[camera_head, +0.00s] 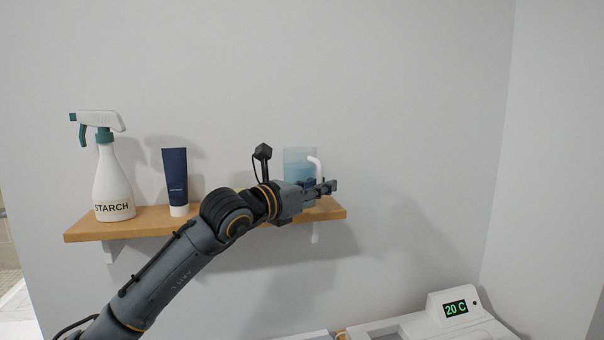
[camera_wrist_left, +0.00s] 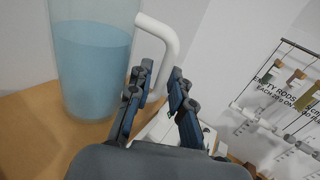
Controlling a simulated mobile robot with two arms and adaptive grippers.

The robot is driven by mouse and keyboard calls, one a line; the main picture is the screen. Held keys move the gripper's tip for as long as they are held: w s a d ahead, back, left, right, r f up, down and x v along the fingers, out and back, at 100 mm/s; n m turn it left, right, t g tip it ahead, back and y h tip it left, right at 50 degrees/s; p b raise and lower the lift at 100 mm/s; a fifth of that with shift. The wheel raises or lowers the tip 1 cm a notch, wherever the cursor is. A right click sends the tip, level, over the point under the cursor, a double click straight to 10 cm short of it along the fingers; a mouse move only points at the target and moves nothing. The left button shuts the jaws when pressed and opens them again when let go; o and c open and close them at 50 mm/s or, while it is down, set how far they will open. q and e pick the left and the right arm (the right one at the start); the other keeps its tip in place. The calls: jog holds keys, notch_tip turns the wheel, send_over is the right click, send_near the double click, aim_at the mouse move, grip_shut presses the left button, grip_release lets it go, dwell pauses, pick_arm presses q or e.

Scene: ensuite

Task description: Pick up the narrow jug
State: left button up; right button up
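The narrow jug (camera_head: 299,160) is a clear bluish cylinder with blue liquid and a white handle. It stands upright at the right end of the wooden shelf, and my left gripper hides its lower part in the head view. In the left wrist view the jug (camera_wrist_left: 92,65) fills the upper left, with its handle (camera_wrist_left: 166,38) on its right side. My left gripper (camera_head: 330,187) is in front of the jug. Its fingers (camera_wrist_left: 163,82) are apart, with the handle's lower part showing between them. I cannot tell whether they touch it. My right gripper is not in view.
On the wooden shelf (camera_head: 150,220) stand a white starch spray bottle (camera_head: 113,190) and a dark blue tube (camera_head: 175,180). A white appliance with a 20 C display (camera_head: 455,308) is at lower right. A hanging rack with a sign (camera_wrist_left: 283,95) is at right in the wrist view.

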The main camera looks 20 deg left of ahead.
pick_arm(q)
grip_shut()
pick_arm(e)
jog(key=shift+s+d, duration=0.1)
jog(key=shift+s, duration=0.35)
pick_arm(q)
jog(key=shift+r, duration=0.1)
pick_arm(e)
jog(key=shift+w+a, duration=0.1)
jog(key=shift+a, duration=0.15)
pick_arm(q)
jog(key=shift+r, duration=0.15)
